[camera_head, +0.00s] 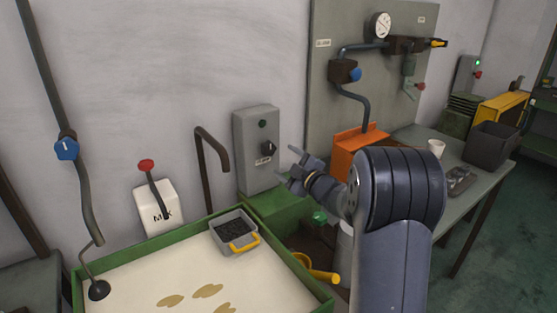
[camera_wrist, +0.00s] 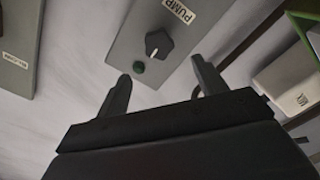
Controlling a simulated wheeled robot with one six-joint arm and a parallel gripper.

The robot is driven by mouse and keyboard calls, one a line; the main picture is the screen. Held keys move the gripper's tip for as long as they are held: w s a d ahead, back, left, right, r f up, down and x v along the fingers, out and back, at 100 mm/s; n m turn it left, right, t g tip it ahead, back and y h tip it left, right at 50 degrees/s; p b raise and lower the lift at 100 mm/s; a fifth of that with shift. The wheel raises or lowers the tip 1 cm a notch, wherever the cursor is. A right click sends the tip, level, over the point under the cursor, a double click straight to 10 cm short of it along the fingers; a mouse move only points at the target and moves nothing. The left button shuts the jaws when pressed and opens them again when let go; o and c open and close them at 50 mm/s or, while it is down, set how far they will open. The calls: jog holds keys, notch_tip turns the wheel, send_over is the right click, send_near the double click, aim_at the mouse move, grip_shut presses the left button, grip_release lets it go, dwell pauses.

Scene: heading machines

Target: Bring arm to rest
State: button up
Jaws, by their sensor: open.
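My arm (camera_head: 392,220) rises from the lower right in the head view, and its wrist reaches left toward the wall. My gripper (camera_head: 287,164) is open and empty, close in the picture to the grey pump box (camera_head: 257,148). In the wrist view my gripper (camera_wrist: 160,80) shows two dark fingers spread apart with nothing between them. Beyond the fingers is the pump box with its black knob (camera_wrist: 158,42), a dark green lamp (camera_wrist: 138,67) and the label "PUMP". I cannot tell the exact gap between fingers and box.
A green-rimmed tray (camera_head: 325,303) with pale contents holds a grey bin (camera_head: 225,235) with a yellow handle. A white box with a red-knobbed lever (camera_head: 146,165) stands behind it. An orange block (camera_head: 350,145) and a grey table (camera_head: 480,190) lie behind my arm. Pipes run along the wall.

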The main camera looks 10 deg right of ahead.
aim_at(269, 150)
jog(key=shift+v, duration=1.05)
jog(key=shift+w, duration=0.1)
jog(key=p+x, duration=0.2)
jog(key=x, duration=0.9)
jog(key=shift+p, duration=0.75)
jog(key=shift+f+b, duration=0.1)
jog(key=shift+b, duration=0.4)
